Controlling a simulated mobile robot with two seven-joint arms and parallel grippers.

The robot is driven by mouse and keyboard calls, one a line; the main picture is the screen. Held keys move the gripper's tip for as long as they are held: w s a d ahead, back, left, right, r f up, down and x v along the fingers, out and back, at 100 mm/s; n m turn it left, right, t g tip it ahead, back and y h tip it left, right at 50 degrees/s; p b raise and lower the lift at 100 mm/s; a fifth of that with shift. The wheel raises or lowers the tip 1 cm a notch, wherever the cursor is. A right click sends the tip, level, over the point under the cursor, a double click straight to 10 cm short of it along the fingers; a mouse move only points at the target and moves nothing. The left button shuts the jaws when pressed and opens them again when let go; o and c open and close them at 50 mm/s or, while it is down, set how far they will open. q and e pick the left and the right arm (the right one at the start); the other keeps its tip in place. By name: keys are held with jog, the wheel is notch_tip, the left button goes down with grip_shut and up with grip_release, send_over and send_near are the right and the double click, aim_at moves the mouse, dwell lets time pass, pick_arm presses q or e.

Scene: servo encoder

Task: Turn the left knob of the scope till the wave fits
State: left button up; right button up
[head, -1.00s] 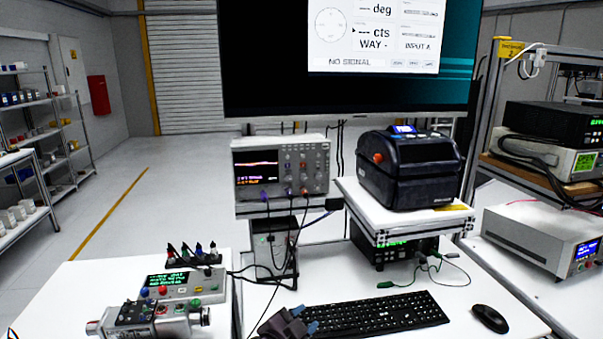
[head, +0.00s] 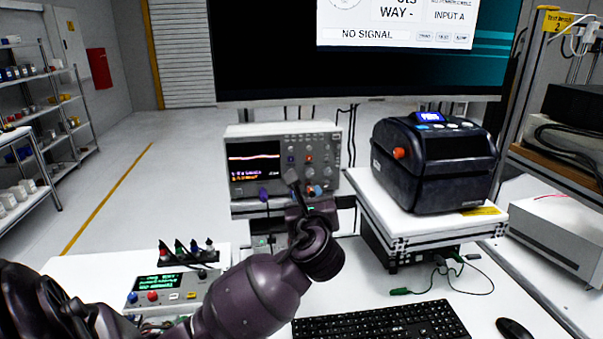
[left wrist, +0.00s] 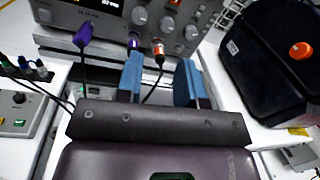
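The grey scope (head: 235,134) stands on a raised shelf. Its screen (head: 254,163) shows a pale, nearly flat trace above coloured text too small to read. Several knobs (head: 308,159) sit right of the screen; I cannot tell which is the left knob. The scope's lower front also shows in the left wrist view (left wrist: 100,14), with knobs (left wrist: 140,16). My left gripper (left wrist: 158,80) is open and empty, its blue fingertips apart below the scope's front. An orange-collared plug (left wrist: 158,46) shows between them. In the head view my arm hides part of the lower front. My right gripper is not in view.
A purple plug (left wrist: 83,34) and cables hang from the scope's front, close to my fingers. A dark printer (head: 430,165) stands to the right on a raised stand. A keyboard (head: 385,322) lies on the table. A large monitor (head: 270,60) hangs above.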

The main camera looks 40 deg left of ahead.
pick_arm(q)
jog(key=w+a+m, duration=0.1)
jog(key=a, duration=0.1)
jog(key=w+a+m+g, duration=0.1)
jog(key=w+a, duration=0.1)
jog(key=a, duration=0.1)
jog(key=w+a+m+p, duration=0.1)
jog(key=a, duration=0.2)
jog(key=shift+w+a+f+y, duration=0.2)
jog(key=shift+w+y, duration=0.15)
jog(key=shift+y, duration=0.05)
jog(key=shift+w+a, duration=0.4)
jog(key=shift+a, duration=0.1)
grip_shut()
